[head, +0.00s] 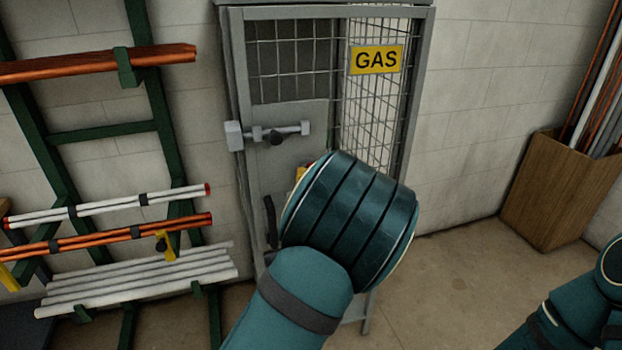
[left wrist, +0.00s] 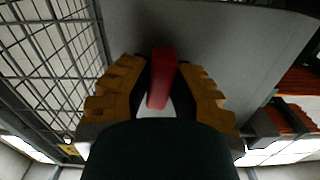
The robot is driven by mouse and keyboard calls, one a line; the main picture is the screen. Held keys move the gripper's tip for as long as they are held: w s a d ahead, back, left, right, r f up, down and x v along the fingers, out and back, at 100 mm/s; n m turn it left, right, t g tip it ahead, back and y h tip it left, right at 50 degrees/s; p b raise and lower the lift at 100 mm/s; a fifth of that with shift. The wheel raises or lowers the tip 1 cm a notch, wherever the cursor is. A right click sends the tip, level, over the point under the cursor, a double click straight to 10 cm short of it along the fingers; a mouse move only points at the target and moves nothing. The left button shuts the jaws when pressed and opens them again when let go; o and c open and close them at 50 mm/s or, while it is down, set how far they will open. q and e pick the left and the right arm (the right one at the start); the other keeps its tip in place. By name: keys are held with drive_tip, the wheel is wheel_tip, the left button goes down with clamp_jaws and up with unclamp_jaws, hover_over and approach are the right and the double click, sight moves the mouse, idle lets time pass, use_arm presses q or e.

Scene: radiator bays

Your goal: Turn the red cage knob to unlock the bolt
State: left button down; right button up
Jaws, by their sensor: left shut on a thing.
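The grey gas cage (head: 425,60) stands against the wall, with its panelled door and a horizontal bolt (head: 292,130) on the door's upper left. The red cage knob (left wrist: 161,80) shows in the left wrist view as a narrow red bar between the yellow fingers. My left gripper (left wrist: 160,90) is shut on the red knob, a finger on each side. In the head view my left forearm hides most of the gripper and knob; only a bit of yellow finger and red shows. My right gripper is out of view; only part of my right arm shows at lower right.
A yellow GAS sign (head: 376,59) hangs on the cage mesh. A green rack (head: 100,132) at left holds copper and white pipes. A wooden bin (head: 548,195) of pipes stands at right. The floor between cage and bin is clear.

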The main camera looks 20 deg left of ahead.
use_arm(q)
drive_tip(key=shift+r+n, duration=0.1)
drive_tip(key=shift+n, duration=0.5)
drive_tip(key=shift+b, duration=0.3)
drive_tip(key=c, duration=0.9)
unclamp_jaws()
drive_tip(key=shift+o, duration=0.2)
drive_tip(key=shift+s+d, duration=0.35)
drive_tip(key=shift+s, duration=0.1)
drive_tip(key=v, duration=1.1)
drive_tip(key=shift+w, duration=0.1)
